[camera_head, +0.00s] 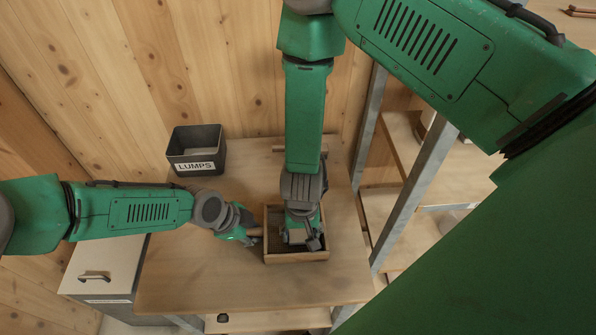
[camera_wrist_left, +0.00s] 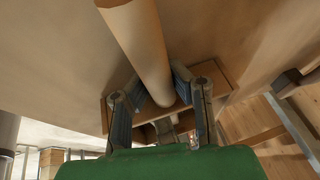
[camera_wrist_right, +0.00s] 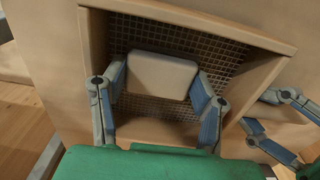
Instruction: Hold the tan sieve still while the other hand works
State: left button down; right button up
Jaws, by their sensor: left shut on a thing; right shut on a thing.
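The tan sieve (camera_head: 268,258), a square wooden frame with a dark mesh floor, is on the table. Its round handle (camera_wrist_left: 140,45) sticks out to the left in the head view. My left gripper (camera_head: 250,233) is shut on that handle beside the frame. My right gripper (camera_head: 301,232) reaches down inside the frame and is shut on a pale block with rounded corners (camera_wrist_right: 162,75), over the mesh (camera_wrist_right: 165,108). The right wrist view shows the block between both fingers. My right arm hides part of the sieve in the head view.
A dark grey bin labelled LUMPS (camera_head: 196,166) stands at the table's back left. A metal post (camera_head: 415,190) and shelving rise at the right. The tabletop (camera_head: 200,280) in front is clear.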

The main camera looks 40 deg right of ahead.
pick_arm(q)
jog(key=shift+a, duration=0.1)
pick_arm(e)
jog(key=shift+w+a, duration=0.1)
jog(key=shift+a, duration=0.05)
jog(key=shift+w+a, duration=0.8)
jog(key=shift+a, duration=0.35)
jog(key=shift+s+d, duration=0.5)
jog(key=shift+d, duration=0.2)
jog(key=shift+w, duration=0.15)
jog(key=shift+w+d, duration=0.3)
jog(key=shift+w, duration=0.15)
